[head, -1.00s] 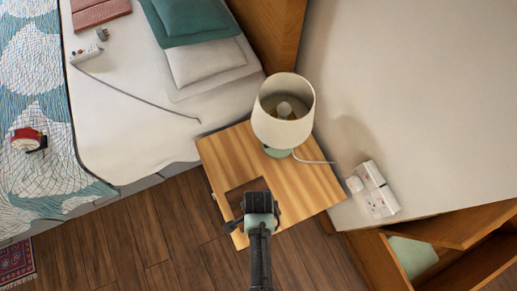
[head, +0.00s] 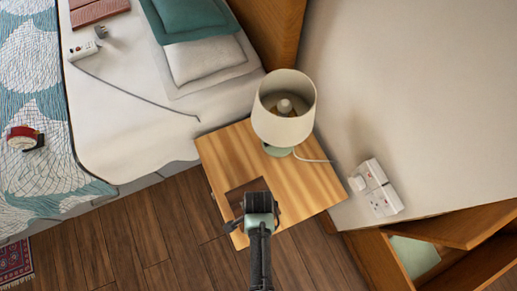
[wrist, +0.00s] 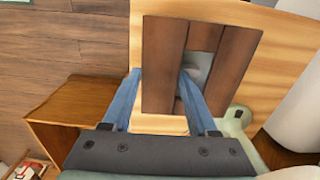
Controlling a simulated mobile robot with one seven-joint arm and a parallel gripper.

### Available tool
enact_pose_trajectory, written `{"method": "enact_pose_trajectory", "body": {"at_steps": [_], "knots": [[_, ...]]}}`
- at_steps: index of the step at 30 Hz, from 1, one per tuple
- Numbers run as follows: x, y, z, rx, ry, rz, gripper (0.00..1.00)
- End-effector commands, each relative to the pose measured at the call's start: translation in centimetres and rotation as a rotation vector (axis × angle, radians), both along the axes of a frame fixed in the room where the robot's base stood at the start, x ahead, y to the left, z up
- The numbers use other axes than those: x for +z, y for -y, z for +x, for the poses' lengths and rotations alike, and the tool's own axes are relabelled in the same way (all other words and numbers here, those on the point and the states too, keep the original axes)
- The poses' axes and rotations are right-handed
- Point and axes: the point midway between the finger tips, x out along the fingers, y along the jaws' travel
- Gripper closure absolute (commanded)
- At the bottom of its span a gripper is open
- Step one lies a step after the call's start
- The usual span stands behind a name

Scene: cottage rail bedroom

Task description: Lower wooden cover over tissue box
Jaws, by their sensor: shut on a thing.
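The wooden cover (wrist: 163,60) is dark brown with a rectangular slot. My gripper (wrist: 160,88) has its blue fingers shut on it in the wrist view. In the head view the cover (head: 236,197) shows over the front corner of the nightstand (head: 215,155), partly hidden by my gripper (head: 259,203). A pale grey patch (wrist: 197,66) shows through the slot; I cannot tell whether it is the tissue box or tissue. No other part of the tissue box is visible, and the gap between cover and nightstand is unclear.
A lamp (head: 284,108) with a cream shade and green base stands at the back of the nightstand, its cord running right. The bed (head: 125,110) is to the left. White wall sockets (head: 375,188) and a wooden shelf unit (head: 455,228) are to the right.

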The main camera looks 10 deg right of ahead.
Motion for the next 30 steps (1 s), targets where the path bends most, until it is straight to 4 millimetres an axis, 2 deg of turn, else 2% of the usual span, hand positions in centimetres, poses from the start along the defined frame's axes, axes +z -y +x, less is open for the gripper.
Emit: {"method": "enact_pose_trajectory", "body": {"at_steps": [2,3,8,20,23,30], "knots": [[0.1,0.0,0.1,0.000,0.001,-0.001,1.00],[0.1,0.0,0.1,0.000,0.001,-0.001,0.35],[0.1,0.0,0.0,0.000,0.001,0.000,0.07],[0.5,0.0,0.0,0.000,0.000,0.000,0.06],[1.6,0.0,0.0,0.000,0.001,-0.001,0.06],[5.9,0.0,0.0,0.000,0.003,0.000,0.06]]}}
